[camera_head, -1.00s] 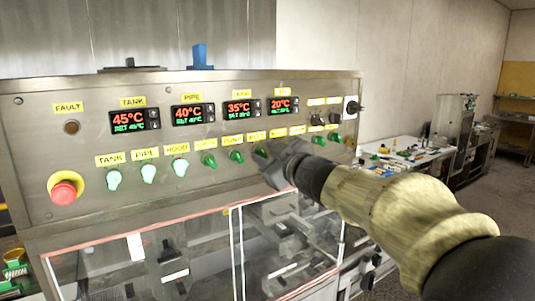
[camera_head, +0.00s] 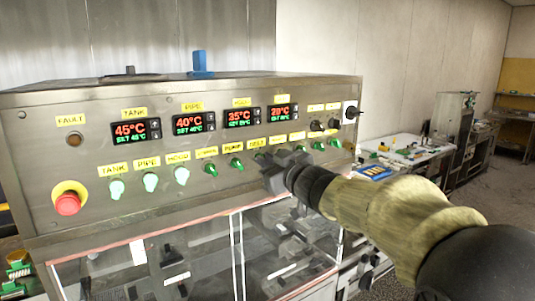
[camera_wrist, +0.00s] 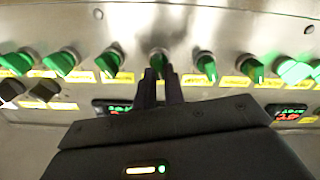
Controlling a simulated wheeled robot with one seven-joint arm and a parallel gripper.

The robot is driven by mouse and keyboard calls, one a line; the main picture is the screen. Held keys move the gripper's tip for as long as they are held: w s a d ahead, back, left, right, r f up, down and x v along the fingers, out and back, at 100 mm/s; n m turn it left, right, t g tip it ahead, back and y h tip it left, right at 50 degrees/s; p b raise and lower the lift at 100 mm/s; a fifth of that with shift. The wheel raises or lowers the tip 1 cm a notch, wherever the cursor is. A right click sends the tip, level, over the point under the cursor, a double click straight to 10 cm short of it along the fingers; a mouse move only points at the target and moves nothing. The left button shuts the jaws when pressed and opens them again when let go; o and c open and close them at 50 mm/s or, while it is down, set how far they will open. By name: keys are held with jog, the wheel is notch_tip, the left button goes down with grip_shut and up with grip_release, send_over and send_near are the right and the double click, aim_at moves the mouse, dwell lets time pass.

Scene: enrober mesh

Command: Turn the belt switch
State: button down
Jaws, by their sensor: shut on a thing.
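The belt switch (camera_wrist: 158,58) is a green knob on the steel control panel (camera_head: 215,208). In the wrist view my gripper (camera_wrist: 160,76) points at this knob, its two dark fingers close together and shut on it. In the head view my gripper (camera_head: 266,160) reaches the panel beneath the yellow BELT label (camera_head: 257,142). There my gripper hides most of the knob, so its angle is hard to tell.
Green knobs (camera_head: 237,164) stand close on both sides of my gripper. A red emergency button (camera_head: 68,203) sits at the panel's left. Temperature displays (camera_head: 189,122) are above. A clear guard (camera_head: 200,268) lies below. A cluttered bench (camera_head: 400,150) stands at right.

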jog(key=shift+w+d+m+p, duration=0.1)
jog(key=shift+m+p, duration=1.75)
jog(key=shift+m, duration=0.4)
jog(key=shift+w+d+m+p, duration=0.1)
jog(key=shift+m+p, duration=1.75)
jog(key=shift+m, duration=0.4)
jog(key=c, duration=1.5)
grip_release()
jog(key=shift+s, duration=0.15)
jog(key=b+v, duration=0.4)
jog(key=v, duration=1.3)
jog(key=shift+s+d+b, duration=0.1)
jog(key=shift+d+b, duration=0.1)
jog(key=shift+b, duration=0.15)
